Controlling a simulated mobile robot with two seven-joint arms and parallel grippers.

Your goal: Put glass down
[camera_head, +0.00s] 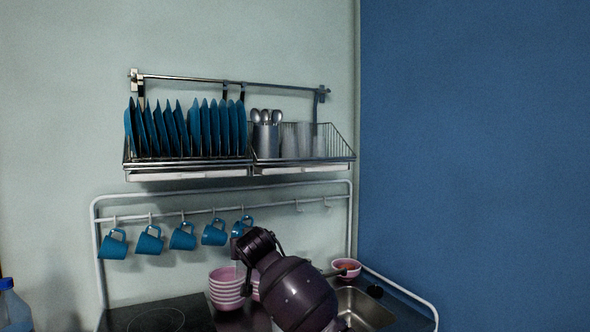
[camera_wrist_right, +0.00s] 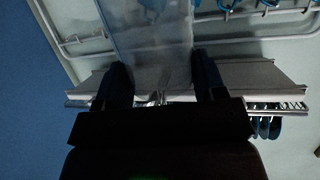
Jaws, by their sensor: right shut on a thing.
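A clear glass (camera_wrist_right: 150,28) sits between the two dark fingers of my right gripper (camera_wrist_right: 158,72) in the right wrist view. The gripper is shut on it. In the head view my right gripper (camera_head: 241,264) is in front of the wall, beside the rightmost hanging mugs and above the stacked pink bowls. The held glass is hard to make out there. Other clear glasses (camera_head: 303,142) stand in the right part of the wire rack (camera_head: 340,157), higher up and apart from my gripper. My left gripper is not in view.
Blue plates (camera_head: 185,130) fill the rack's left part, with a cutlery cup (camera_head: 266,138) beside them. Several blue mugs (camera_head: 183,236) hang from a rail. Pink bowls (camera_head: 226,287) are stacked on the counter. A sink (camera_head: 362,308) and another pink bowl (camera_head: 346,269) are right.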

